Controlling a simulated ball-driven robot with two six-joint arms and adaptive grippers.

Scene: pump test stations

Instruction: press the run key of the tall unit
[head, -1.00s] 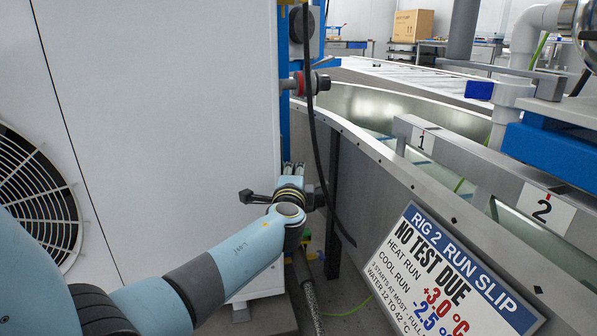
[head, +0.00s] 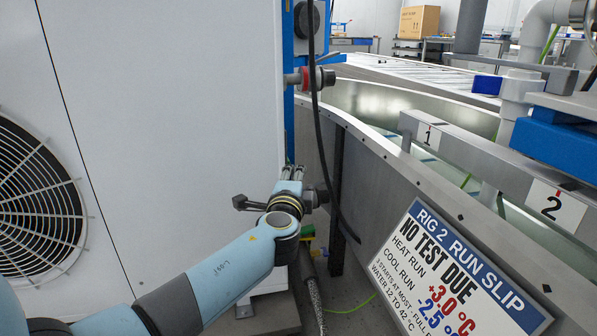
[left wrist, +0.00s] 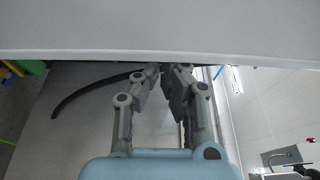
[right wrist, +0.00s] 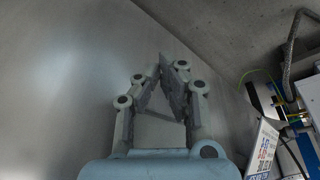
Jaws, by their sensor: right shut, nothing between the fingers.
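A tall white cabinet (head: 170,110) with a round fan grille (head: 38,195) fills the left of the head view; it looks like the tall unit. No run key shows on the faces in view. My left gripper (head: 292,172) is at the cabinet's right edge, low down, pointing away from me. In the left wrist view its fingers (left wrist: 166,72) come together, empty, just under a pale panel edge (left wrist: 160,35); the very tips are partly hidden. My right gripper (right wrist: 173,65) shows only in the right wrist view, shut and empty before a plain grey surface.
A metal-walled trough (head: 390,185) curves away on the right. A slip headed "RIG 2 RUN SLIP" (head: 440,275) stands in front of it. A black hose (head: 315,120) hangs beside the cabinet, near a red-collared pipe fitting (head: 310,78).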

